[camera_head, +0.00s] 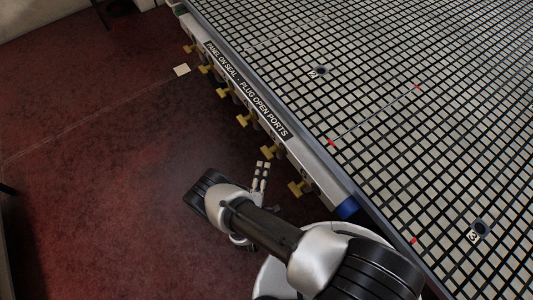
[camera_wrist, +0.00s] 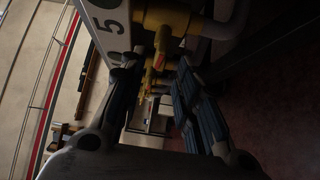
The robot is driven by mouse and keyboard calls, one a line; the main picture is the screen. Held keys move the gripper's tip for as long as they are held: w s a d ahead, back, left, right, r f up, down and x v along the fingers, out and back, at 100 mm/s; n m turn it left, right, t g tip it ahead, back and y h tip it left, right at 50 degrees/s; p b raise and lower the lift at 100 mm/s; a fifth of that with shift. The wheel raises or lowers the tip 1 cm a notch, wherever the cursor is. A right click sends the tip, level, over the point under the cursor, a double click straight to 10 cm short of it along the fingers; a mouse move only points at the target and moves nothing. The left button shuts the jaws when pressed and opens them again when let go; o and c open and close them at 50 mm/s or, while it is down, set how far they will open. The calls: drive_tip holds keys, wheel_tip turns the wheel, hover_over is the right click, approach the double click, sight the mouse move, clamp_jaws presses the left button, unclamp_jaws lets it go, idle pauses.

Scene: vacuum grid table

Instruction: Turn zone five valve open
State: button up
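The zone five valve is a yellow valve (camera_wrist: 168,18) beside a large black "5" in the wrist view. It appears to be the valve (camera_head: 270,151) closest to my fingertips in the head view, on the table's side. My gripper (camera_head: 262,168) is just below that valve in the head view. In the wrist view my gripper (camera_wrist: 157,80) has its two dark fingers spread apart, with yellow valve parts showing between and beyond them. Nothing is seen held, and I cannot tell whether a finger touches the handle. The handle's exact angle is unclear.
Other yellow valves, such as one to the right (camera_head: 300,187) and one to the left (camera_head: 244,118), line the side of the gridded table (camera_head: 380,60).

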sight(266, 152)
drive_tip(key=w, duration=0.2)
drive_tip(key=w+d+b, duration=0.1)
drive_tip(key=w, duration=0.5)
drive_tip(key=shift+d, duration=0.3)
clamp_jaws()
